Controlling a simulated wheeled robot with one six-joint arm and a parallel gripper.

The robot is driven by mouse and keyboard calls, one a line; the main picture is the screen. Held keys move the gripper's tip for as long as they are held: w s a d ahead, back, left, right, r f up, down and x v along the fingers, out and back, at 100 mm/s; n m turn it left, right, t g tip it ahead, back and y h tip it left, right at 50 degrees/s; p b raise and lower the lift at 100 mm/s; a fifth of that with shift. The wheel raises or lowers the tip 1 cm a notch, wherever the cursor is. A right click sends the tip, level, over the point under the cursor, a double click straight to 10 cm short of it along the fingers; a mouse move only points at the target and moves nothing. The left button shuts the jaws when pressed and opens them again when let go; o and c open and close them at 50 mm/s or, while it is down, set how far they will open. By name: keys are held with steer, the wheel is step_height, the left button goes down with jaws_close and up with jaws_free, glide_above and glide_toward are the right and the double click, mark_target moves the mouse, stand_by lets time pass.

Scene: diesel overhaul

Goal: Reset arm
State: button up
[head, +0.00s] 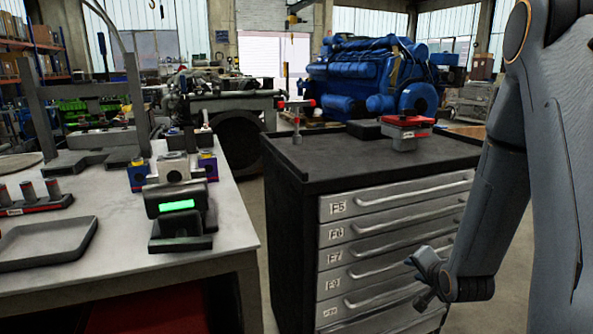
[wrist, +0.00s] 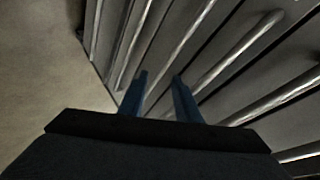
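My gripper (head: 428,277) hangs low at the right in the head view, in front of the drawer fronts of the black tool cabinet (head: 290,180). In the wrist view, the two blue fingers of my gripper (wrist: 160,80) stand apart with a gap between them. Nothing shows between the fingers. Drawer handles (wrist: 205,60) of the cabinet run diagonally beyond the fingertips. I cannot tell how close the fingertips are to the drawers.
A workbench (head: 105,255) at the left holds a grey tray (head: 45,243) and a device with a green display (head: 177,206). A red-topped object (head: 404,122) sits on the cabinet. A blue engine (head: 350,68) stands behind. Floor is clear left of the drawers (wrist: 40,80).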

steer(key=s+a+r+n+g+p, duration=0.2)
steer(key=s+a+r+n+g, duration=0.1)
steer(key=s, duration=0.6)
steer(key=s+a+r+n+g+p, duration=0.2)
steer(key=s+a+r+n+g, duration=0.2)
steer(key=s, duration=0.5)
steer(key=s+a+r+n+g+p, duration=0.2)
steer(key=s+a+r+n+g, duration=0.1)
steer(key=s+a+r, duration=0.4)
steer(key=shift+s+a+r+n+g+y+p, duration=0.25)
steer(key=shift+s+r+n+g+y+p, duration=0.15)
steer(key=shift+s+r+n, duration=0.45)
steer(key=shift+s, duration=0.15)
